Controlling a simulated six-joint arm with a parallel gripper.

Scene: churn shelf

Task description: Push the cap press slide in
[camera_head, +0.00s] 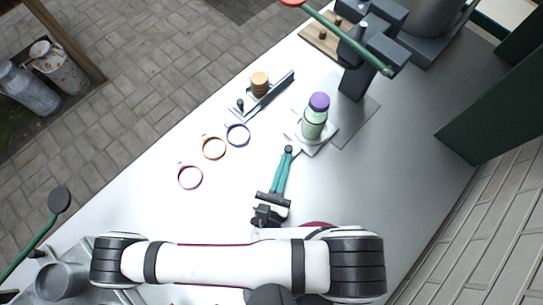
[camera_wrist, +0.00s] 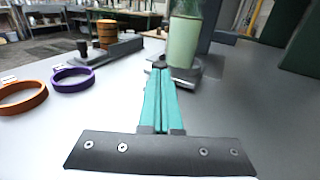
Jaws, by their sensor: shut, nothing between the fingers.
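The cap press (camera_head: 357,80) is a dark grey machine at the upper right of the bench in the head view. Its slide (camera_head: 317,150) is a pale plate in front of the press, bearing a light green bottle (camera_head: 312,128) with a purple cap (camera_head: 319,101). In the wrist view the bottle (camera_wrist: 184,38) stands upright on the slide (camera_wrist: 186,74), its top cut off. My gripper (camera_head: 287,154) has teal fingers, shut and empty. Its tips (camera_wrist: 159,70) are at a small dark knob (camera_wrist: 159,62) at the slide's near-left side; I cannot tell whether they touch.
Purple (camera_head: 238,135), orange (camera_head: 214,147) and magenta (camera_head: 190,177) rings lie to the left. A dark rail fixture (camera_head: 270,96) with an orange-tan ribbed piece (camera_head: 260,84) stands behind them. A green-handled lever (camera_head: 345,42) crosses above the press. Bare bench lies right of my gripper.

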